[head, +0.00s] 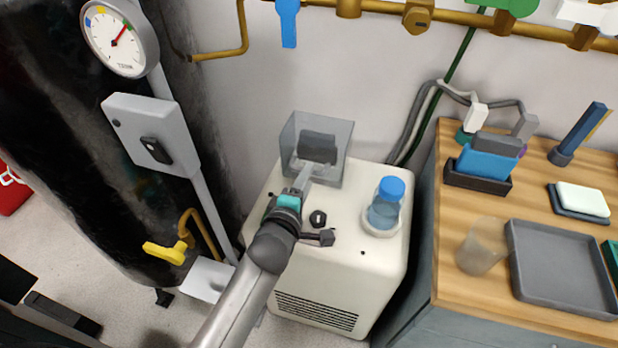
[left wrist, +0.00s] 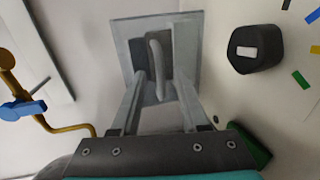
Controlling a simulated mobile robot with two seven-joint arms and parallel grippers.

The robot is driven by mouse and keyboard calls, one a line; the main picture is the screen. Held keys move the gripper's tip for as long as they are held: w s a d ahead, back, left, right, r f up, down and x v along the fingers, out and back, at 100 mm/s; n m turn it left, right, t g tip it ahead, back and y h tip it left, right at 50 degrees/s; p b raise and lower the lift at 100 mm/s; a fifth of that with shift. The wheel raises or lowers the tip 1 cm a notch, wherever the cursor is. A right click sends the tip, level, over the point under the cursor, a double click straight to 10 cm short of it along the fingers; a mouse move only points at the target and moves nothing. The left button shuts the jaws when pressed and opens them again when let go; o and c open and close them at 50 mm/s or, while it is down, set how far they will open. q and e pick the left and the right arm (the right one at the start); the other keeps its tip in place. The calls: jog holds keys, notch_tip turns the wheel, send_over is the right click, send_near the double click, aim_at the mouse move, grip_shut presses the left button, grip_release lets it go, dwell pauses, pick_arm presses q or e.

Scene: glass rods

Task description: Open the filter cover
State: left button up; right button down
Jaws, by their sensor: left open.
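The filter cover, as I take it, is a translucent grey square panel (head: 343,150) at the back of the white machine (head: 385,262). It also shows in the left wrist view (left wrist: 188,27), with a dark centre and a pale upright handle (left wrist: 155,58). My left gripper (head: 308,168) reaches over the machine to the cover. In the left wrist view its open fingers (left wrist: 159,82) stand one on each side of the handle. I cannot tell whether they touch it. My fingers partly hide the cover's lower part in the head view. My right gripper is not in view.
A blue-capped bottle (head: 386,203) stands on the machine, right of my left arm. A black knob (head: 318,218) is close to the arm. A dark tank (head: 70,130) with a gauge (head: 120,42) stands left. A wooden bench (head: 450,260) with a grey tray (head: 560,270) stands right.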

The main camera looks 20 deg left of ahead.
aim_at(315, 156)
pick_arm(q)
jog(key=shift+b+x, duration=0.3)
jog(key=shift+x, duration=0.85)
grip_shut()
dwell(0.8)
